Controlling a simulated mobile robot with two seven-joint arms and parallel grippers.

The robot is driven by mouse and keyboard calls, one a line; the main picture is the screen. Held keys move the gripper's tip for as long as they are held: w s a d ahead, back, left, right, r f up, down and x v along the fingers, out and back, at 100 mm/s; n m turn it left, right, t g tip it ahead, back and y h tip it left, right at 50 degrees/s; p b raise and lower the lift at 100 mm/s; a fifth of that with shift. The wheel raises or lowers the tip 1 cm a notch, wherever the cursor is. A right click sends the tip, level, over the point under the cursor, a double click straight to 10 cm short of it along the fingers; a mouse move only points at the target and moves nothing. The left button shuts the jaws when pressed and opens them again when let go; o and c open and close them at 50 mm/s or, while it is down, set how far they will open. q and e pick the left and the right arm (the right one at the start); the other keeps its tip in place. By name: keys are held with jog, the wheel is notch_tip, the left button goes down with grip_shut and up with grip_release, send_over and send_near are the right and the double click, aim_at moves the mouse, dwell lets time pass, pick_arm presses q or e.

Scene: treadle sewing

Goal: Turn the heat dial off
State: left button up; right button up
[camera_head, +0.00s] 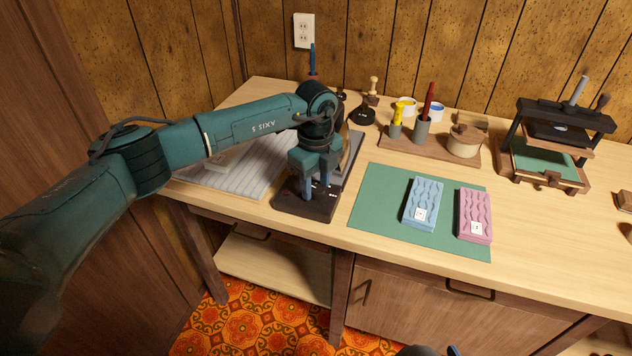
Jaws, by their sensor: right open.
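The heat unit (290,203) is a dark block with small white markings near the front left edge of the workbench. My left gripper (316,188) points down right over it, with its two blue fingers at its top. The heat dial is mostly hidden behind the fingers, so its setting does not show. I cannot tell whether the fingers grip the dial or only stand around it. Of my right gripper, only a small blue tip (453,351) shows at the bottom edge, well away from the heat unit.
A green mat (375,205) holds a blue block (424,197) and a pink block (474,208). Behind it stands a wooden rack (398,148) with tools and pots. A press (550,140) stands at the right. A ridged board (255,165) lies behind my left arm.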

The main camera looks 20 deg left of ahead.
aim_at(316, 188)
pick_arm(q)
jog(key=shift+o, duration=1)
notch_tip(316, 188, up, 13)
jog(key=shift+s, duration=0.1)
